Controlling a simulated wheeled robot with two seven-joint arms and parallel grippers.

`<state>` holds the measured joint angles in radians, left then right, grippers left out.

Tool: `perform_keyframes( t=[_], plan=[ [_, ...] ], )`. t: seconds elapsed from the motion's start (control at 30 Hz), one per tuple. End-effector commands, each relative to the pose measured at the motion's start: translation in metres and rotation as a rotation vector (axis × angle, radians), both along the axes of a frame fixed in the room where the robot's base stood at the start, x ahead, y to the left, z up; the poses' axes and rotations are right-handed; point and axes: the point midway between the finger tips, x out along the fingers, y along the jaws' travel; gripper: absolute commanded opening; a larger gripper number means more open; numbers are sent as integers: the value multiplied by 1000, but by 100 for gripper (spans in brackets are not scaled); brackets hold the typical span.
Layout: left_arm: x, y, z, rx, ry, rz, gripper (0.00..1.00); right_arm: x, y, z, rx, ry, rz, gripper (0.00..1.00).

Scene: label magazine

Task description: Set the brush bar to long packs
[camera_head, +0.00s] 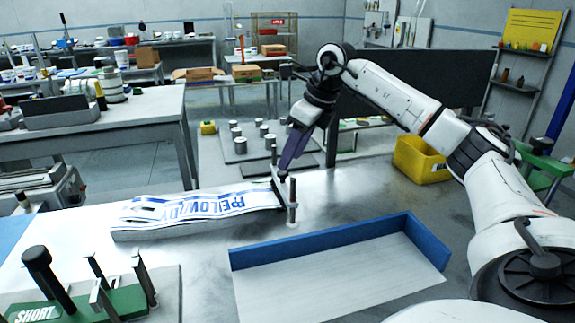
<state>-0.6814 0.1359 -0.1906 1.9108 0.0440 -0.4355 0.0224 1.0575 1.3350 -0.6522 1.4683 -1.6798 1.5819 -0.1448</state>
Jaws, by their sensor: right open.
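A green base (45,308) marked "SHORT" stands at the lower left. A dark lever with a round black knob (36,256) leans up from it, and several thin metal posts (138,270) stand beside it. I cannot tell for sure which part is the brush bar. A stack of printed labels (200,205) with blue lettering lies flat at the centre of the bench. My right gripper (283,178) points down at the right end of that stack, close to a thin upright metal post (292,202). It is open; whether it touches the post is unclear. My left gripper is out of view.
A tray with a blue rim (330,237) and a bare white floor lies right of centre. The bench between the green base and the tray is clear.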

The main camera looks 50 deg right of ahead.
Motion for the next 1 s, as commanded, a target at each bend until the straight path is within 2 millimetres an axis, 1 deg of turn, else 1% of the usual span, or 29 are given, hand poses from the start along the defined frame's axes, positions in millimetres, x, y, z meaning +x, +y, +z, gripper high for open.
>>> perform_keyframes(
  t=[0.03, 0.1, 0.2, 0.33, 0.47, 1.0],
  plan=[
    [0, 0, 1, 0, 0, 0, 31, -3, -1, 11, 0, -4, 0, 42],
    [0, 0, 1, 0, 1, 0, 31, -8, -2, 23, 0, -3, -1, 42],
    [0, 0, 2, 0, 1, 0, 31, -15, -3, 37, 0, -1, -1, 42],
    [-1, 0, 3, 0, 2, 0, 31, -19, -4, 47, -1, 1, -1, 42],
    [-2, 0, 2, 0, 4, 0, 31, -21, -4, 50, 0, 1, -1, 42],
    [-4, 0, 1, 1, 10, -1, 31, -21, -4, 50, 0, 2, -1, 42]
  ],
)
